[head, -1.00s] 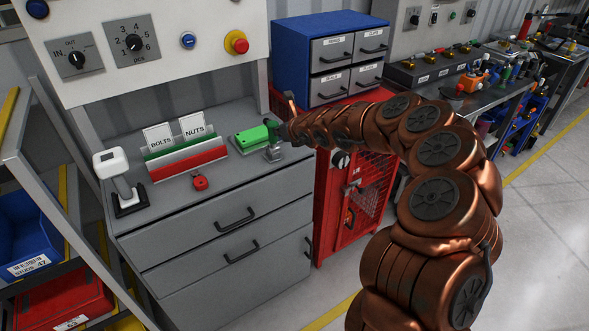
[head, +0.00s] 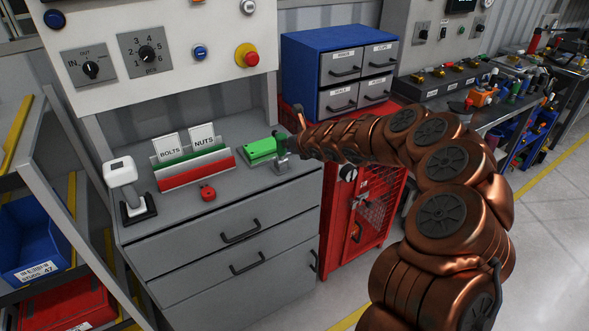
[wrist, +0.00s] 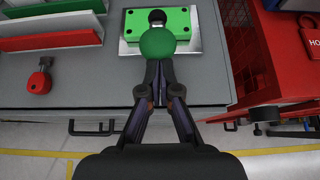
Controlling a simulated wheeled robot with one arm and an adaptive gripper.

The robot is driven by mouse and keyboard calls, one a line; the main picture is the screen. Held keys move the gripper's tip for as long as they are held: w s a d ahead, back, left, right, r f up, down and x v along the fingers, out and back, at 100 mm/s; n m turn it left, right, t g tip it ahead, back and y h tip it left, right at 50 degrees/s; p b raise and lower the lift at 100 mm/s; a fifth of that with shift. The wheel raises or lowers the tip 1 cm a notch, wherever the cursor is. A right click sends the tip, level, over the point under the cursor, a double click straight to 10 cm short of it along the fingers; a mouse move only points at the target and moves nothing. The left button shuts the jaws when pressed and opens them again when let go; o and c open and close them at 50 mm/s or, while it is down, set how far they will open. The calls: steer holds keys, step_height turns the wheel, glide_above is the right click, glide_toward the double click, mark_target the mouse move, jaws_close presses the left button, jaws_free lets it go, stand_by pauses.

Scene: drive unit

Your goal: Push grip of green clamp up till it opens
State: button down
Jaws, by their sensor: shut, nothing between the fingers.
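The green clamp (head: 261,150) sits on the right part of the grey workbench, beside the sorting rack. In the wrist view its green block (wrist: 187,30) lies on a metal plate, with a round green grip (wrist: 157,43) in front of it. My gripper (wrist: 158,66) is shut and empty, its fingertips right at the near side of the grip. I cannot tell whether they touch it. In the head view my gripper (head: 288,146) covers part of the clamp, and the grip is hard to make out.
The BOLTS and NUTS rack (head: 193,165), a red object (head: 208,192) and a white device on a black stand (head: 126,187) share the bench. A red cabinet (head: 358,215) with blue-framed drawers (head: 337,62) above stands right of the bench.

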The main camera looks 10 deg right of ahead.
steer(key=b+v, duration=0.2)
steer(key=v, duration=1.1)
steer(key=s+a+r+n+t+y, duration=0.1)
steer(key=s+a+r+n+y, duration=0.1)
steer(key=a+r+n, duration=0.45)
steer(key=s+a+r+n+t+y, duration=0.1)
steer(key=s+r+n+y, duration=0.15)
steer(key=r, duration=0.65)
steer(key=s+a+n+g+y, duration=0.3)
steer(key=s+a+n+g, duration=0.2)
steer(key=s+a+n, duration=0.8)
steer(key=s+d+f+n+g+h, duration=0.3)
steer(key=s+f+n, duration=0.1)
steer(key=s+f, duration=0.35)
steer(key=s+d+f+n+g+h, duration=0.2)
steer(key=s+d+f+n+g, duration=0.15)
steer(key=s+f, duration=0.4)
steer(key=s+d+f+n+g+h, duration=0.1)
steer(key=s+d+f+h, duration=0.2)
steer(key=s+d, duration=0.5)
steer(key=s+d+f+n+g+h, duration=0.1)
steer(key=s+d+f+g+h, duration=0.1)
steer(key=s+d, duration=0.5)
steer(key=shift+s+d+f+h, duration=0.4)
steer(key=shift+d+f+h, duration=0.2)
steer(key=shift+d+h, duration=0.3)
